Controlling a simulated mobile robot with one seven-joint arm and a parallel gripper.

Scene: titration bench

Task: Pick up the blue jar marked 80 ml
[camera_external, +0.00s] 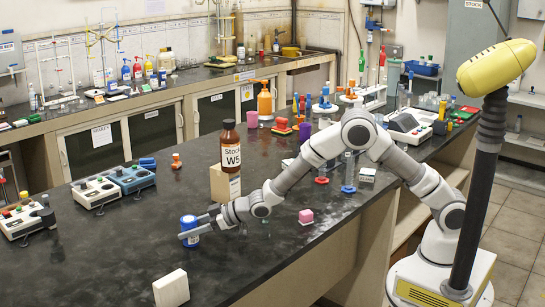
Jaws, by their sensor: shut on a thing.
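A small blue jar (188,224) stands or hangs at the near part of the dark bench. It has a white label low on its side, too small to read. My gripper (195,226) reaches to it from the right, its fingers on either side of the jar and shut on it. I cannot tell whether the jar's base touches the bench top.
A white block (171,288) lies at the bench's near edge. A brown Stock W5 bottle (230,148) stands on a wooden block (225,185) behind my gripper. Instrument boxes (97,192) stand left. Bare bench (110,245) lies left of the jar.

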